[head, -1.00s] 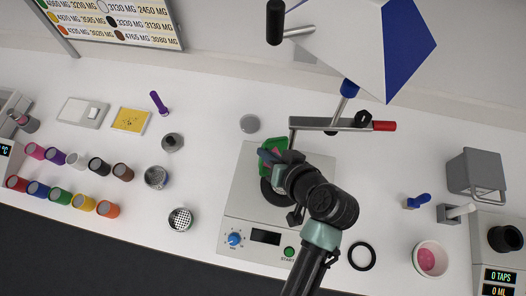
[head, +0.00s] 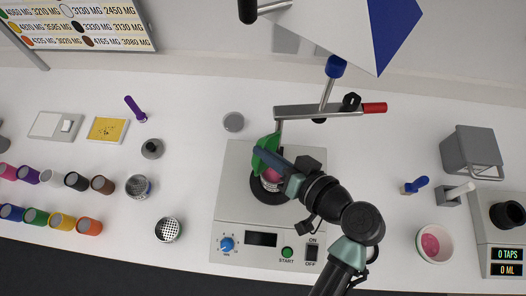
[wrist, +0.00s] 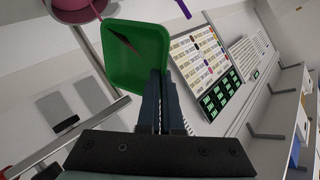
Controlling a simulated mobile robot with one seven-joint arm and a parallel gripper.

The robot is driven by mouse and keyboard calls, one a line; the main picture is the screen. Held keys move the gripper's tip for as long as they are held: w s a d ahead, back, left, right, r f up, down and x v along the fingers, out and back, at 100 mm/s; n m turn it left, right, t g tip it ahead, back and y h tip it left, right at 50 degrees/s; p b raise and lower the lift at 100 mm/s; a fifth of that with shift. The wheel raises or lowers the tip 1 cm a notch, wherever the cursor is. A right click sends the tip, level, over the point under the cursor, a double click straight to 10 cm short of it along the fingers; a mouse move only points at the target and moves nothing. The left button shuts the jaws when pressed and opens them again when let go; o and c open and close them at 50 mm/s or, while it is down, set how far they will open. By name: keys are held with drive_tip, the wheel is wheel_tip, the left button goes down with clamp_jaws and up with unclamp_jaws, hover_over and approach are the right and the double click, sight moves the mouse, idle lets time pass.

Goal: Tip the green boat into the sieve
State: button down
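The green boat (head: 266,146) is steeply tilted above the black round platform of the shaker. The wrist view shows the boat's inside (wrist: 128,65), nearly bare with a dark red streak. My gripper (head: 262,157) is shut on the boat's edge; its dark fingers (wrist: 158,92) meet at the boat's rim. Below the boat stands the sieve (head: 271,181), with pink powder (head: 272,174) showing in it. It is partly hidden by the boat and my gripper. A round pink-filled vessel, apparently this sieve, also shows at the wrist view's top left (wrist: 75,10).
The shaker (head: 232,215) has a clamp arm with a red handle (head: 374,108) behind it. Another mesh-topped cup (head: 168,230) and several coloured jars (head: 62,222) stand left. A bowl of pink powder (head: 433,243) stands right.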

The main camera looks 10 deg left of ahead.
drive_tip(key=shift+s+d+f+m+t+y+b, duration=0.2)
drive_tip(key=shift+d+t+y+b, duration=0.35)
drive_tip(key=shift+b, duration=0.85)
drive_tip(key=shift+s+d+f+m+t+y+b, duration=0.25)
drive_tip(key=shift+d+y+b, duration=0.4)
drive_tip(key=shift+b, duration=0.7)
drive_tip(key=shift+s+d+f+m+t+y+b, duration=0.25)
drive_tip(key=shift+d+t+y+b, duration=0.35)
drive_tip(key=shift+b, duration=0.8)
drive_tip(key=shift+s+d+t+y+b, duration=0.3)
drive_tip(key=shift+d+t+y+b, duration=0.25)
drive_tip(key=shift+b, duration=0.95)
drive_tip(key=shift+d, duration=0.1)
